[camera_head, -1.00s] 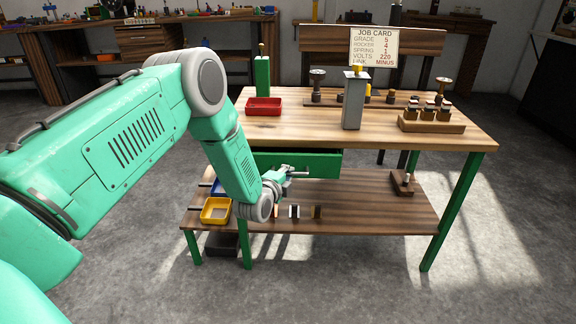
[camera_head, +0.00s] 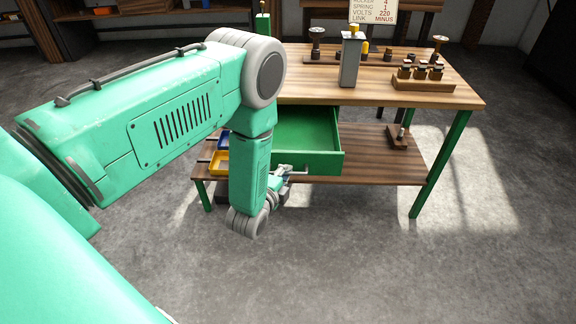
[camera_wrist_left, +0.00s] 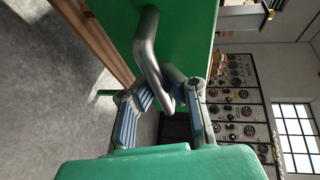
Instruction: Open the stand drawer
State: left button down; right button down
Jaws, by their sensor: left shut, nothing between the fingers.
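The green stand drawer (camera_head: 322,161) is pulled out from under the bench top in the head view, and its empty inside shows. Its front fills the top of the left wrist view (camera_wrist_left: 192,35). The grey bar handle (camera_wrist_left: 148,48) stands out from that front. My left gripper (camera_head: 283,176) is at the drawer front, beside the handle. In the left wrist view its blue-padded fingers (camera_wrist_left: 172,92) lie at the handle's near end. It is shut with nothing between the fingers; whether it touches the handle I cannot tell. My right gripper is not in view.
The wooden stand top (camera_head: 420,97) carries a grey post (camera_head: 350,62) and a block with several knobs (camera_head: 423,84). The lower shelf (camera_head: 365,172) holds a yellow tray (camera_head: 218,162) and a small wooden block (camera_head: 398,138). The floor in front is clear.

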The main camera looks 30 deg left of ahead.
pick_arm(q)
jog(key=shift+w+a+f, duration=0.15)
jog(key=shift+w+a, duration=0.05)
jog(key=c, duration=1.7)
grip_release()
jog(key=shift+o, duration=0.5)
jog(key=shift+d, duration=0.25)
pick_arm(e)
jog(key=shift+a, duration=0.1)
pick_arm(q)
jog(key=v, duration=1.2)
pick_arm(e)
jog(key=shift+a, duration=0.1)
